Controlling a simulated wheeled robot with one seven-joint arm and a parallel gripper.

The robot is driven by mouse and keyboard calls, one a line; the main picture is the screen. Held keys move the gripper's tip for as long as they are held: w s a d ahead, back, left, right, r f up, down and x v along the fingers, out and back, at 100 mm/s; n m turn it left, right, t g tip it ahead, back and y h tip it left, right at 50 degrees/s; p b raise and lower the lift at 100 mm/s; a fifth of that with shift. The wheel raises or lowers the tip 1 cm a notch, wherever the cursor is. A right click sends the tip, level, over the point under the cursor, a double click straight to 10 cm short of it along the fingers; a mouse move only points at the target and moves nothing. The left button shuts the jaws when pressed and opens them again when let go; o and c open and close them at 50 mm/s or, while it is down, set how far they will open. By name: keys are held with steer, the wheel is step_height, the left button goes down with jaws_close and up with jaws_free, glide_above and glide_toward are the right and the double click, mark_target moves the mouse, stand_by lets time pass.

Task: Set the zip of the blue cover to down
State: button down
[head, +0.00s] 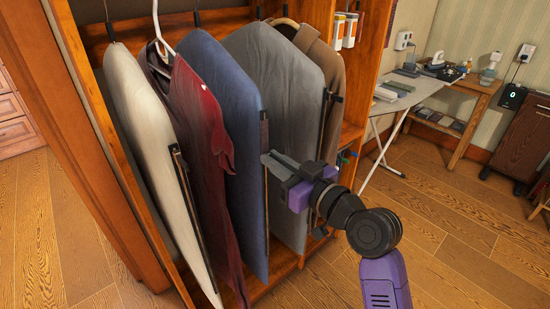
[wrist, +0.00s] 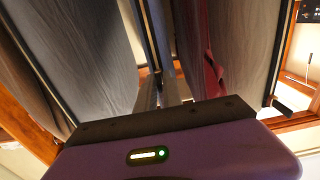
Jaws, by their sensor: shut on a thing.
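The blue cover (head: 222,120) hangs between a dark red garment and a grey cover. A dark zip strip (head: 265,200) runs down its front edge. My gripper (head: 266,158) reaches in from the right at about mid-height of that edge. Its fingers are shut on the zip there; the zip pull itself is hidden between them.
A white cover (head: 140,110), the red garment (head: 200,120), the grey cover (head: 275,75) and a brown garment (head: 325,65) hang close beside it in the wooden closet (head: 75,60). An ironing board (head: 410,97) stands at the right. The floor (head: 450,220) at the right is clear.

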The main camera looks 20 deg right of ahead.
step_height(320, 180, down, 35)
steer(key=b, duration=2.9)
steer(key=c, duration=1.6)
jaws_free()
steer(key=v, duration=0.7)
steer(key=shift+s+d+r+p, duration=0.1)
steer(key=shift+s+d+p, duration=0.05)
steer(key=shift+s+p, duration=0.25)
steer(key=shift+w, duration=0.1)
